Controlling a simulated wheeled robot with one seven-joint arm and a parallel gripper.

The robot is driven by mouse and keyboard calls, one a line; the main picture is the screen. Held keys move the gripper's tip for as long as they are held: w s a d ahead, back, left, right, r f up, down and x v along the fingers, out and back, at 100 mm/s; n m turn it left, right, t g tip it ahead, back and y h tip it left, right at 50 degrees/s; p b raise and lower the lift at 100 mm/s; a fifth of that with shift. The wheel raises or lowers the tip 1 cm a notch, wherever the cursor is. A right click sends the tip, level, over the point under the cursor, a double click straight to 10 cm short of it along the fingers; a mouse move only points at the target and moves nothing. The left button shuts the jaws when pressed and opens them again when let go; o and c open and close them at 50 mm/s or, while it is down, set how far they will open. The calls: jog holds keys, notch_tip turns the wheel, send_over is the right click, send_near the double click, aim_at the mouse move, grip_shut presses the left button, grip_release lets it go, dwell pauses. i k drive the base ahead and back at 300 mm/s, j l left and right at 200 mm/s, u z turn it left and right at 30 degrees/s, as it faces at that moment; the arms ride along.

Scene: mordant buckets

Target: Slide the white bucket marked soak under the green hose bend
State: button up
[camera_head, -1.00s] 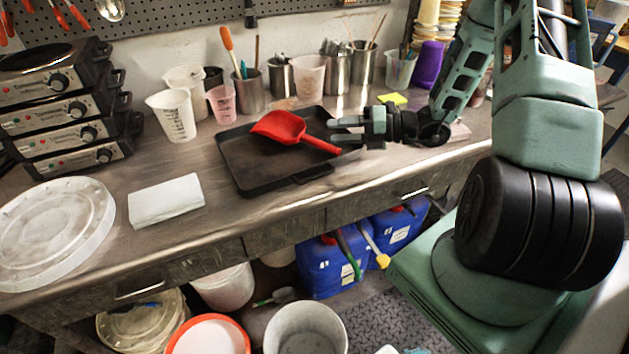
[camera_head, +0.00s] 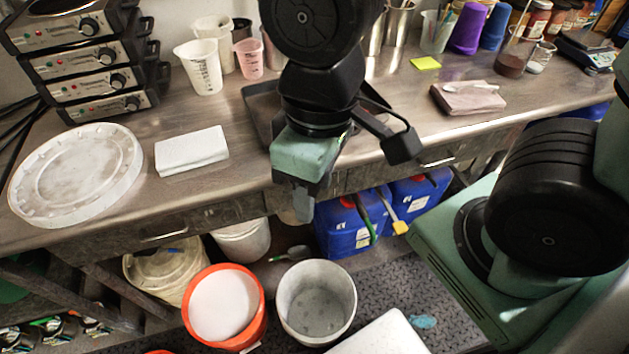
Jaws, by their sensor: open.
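A whitish, empty open bucket (camera_head: 345,322) stands on the floor in front of the bench. No soak mark is readable on it. Another white bucket (camera_head: 243,242) is partly under the bench, its top hidden by the bench edge. A green hose (camera_head: 363,218) hangs in a bend by the blue jerrycans (camera_head: 340,230), right of and behind the open bucket. My gripper (camera_head: 303,203) points down in front of the bench edge, above and behind the open bucket and apart from it. It is open and holds nothing that I can see.
An orange bucket (camera_head: 258,322) with white contents stands left of the open bucket. A white slab-like object (camera_head: 385,335) is close on its right. A small brush-like tool (camera_head: 290,254) lies behind. The bench edge overhangs the jerrycans. Patterned floor mat (camera_head: 385,275) is clear between.

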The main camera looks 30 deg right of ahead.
aim_at(316, 299)
jog(key=k+l+u, duration=0.1)
jog(key=k, duration=0.95)
jog(key=i+j+u, duration=0.1)
jog(key=j, duration=0.3)
jog(key=j+u, duration=0.15)
jog(key=j, duration=0.2)
jog(key=i+j+u, duration=0.1)
jog(key=j, duration=0.3)
jog(key=i+j+u, duration=0.1)
jog(key=j, duration=0.25)
jog(key=i+j+u, duration=0.1)
jog(key=i+j, duration=0.15)
jog(key=j, duration=0.1)
